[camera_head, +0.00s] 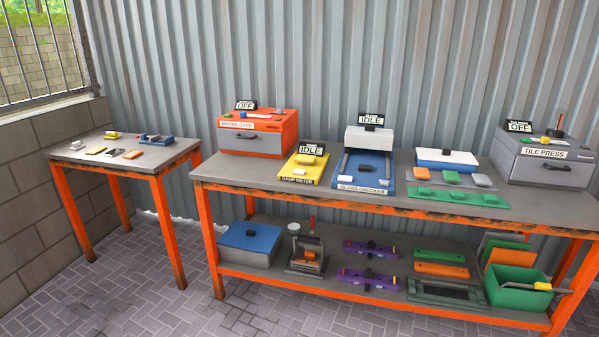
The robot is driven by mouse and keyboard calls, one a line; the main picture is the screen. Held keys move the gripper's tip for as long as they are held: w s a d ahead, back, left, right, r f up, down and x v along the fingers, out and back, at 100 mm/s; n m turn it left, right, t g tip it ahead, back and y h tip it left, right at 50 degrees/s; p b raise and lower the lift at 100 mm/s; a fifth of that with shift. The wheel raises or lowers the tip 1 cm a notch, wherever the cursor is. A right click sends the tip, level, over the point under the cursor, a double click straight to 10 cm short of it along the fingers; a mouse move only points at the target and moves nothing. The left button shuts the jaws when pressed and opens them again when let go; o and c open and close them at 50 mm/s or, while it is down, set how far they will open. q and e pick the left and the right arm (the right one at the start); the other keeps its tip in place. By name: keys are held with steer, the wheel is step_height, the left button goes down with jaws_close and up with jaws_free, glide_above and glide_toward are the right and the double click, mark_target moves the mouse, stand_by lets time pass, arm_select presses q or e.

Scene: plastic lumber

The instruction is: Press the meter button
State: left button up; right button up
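A yellow device labelled as the damp meter (292,174) lies on the long workbench, left of the middle. A small dark sign reading IDLE (311,149) stands at its back edge. A pale block (312,160) sits on its upper part, and another small light piece (299,171) shows lower on its face. Which part is the button is too small to tell. Neither of my grippers shows in the head view.
The orange drying oven (286,124) stands behind the meter to the left, the blue gloss checker (349,163) close on its right. Further right are green pieces (456,196) and the grey tile press (515,160). A smaller table (90,151) with small items stands at left, across a floor gap.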

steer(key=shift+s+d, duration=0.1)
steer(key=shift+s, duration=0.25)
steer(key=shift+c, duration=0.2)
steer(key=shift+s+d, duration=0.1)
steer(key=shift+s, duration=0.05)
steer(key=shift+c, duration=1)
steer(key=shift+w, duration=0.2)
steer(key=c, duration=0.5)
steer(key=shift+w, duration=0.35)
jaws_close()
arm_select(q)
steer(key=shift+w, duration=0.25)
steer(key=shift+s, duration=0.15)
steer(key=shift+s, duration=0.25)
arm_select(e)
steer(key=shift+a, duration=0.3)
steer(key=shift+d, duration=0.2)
